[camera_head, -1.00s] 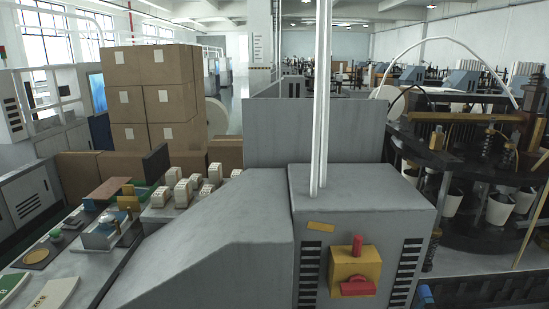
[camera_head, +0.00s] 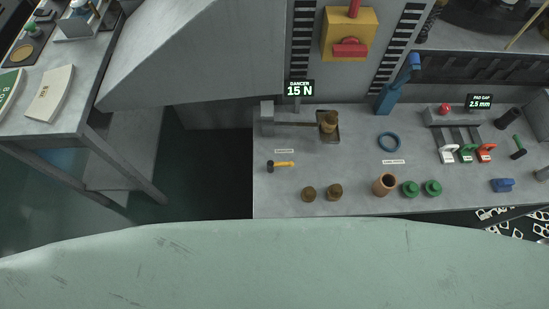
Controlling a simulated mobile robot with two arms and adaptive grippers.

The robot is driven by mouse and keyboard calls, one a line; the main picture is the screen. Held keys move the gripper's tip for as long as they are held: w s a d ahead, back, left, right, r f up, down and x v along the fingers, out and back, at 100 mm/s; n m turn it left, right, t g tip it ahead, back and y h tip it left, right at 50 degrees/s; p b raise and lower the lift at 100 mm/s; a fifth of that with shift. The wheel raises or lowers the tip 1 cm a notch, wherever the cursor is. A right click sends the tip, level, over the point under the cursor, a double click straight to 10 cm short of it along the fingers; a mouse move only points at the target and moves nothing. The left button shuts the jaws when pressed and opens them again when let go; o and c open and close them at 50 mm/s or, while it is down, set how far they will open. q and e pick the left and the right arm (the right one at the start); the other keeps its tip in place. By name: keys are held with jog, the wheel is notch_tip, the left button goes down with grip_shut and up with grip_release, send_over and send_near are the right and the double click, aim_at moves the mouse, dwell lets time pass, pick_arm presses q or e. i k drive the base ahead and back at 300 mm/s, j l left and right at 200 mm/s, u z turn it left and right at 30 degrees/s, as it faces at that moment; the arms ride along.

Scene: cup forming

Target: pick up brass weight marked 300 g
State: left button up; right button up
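Two small brass weights stand side by side near the front edge of the grey bench (camera_head: 300,168), a left one (camera_head: 309,194) and a slightly taller right one (camera_head: 335,191). The markings on the brass pieces are too small to read, so I cannot tell which is 300 g. Neither of my grippers is in view.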

aim_at(329, 122)
jog(key=l+u, duration=0.15)
jog(key=l, duration=0.3)
jog(key=k+l+u, duration=0.15)
jog(key=l, duration=0.3)
jog(key=k+l+u, duration=0.15)
jog(key=l, duration=0.3)
jog(key=k+l+u, duration=0.15)
jog(key=l, duration=0.3)
jog(key=i, duration=0.05)
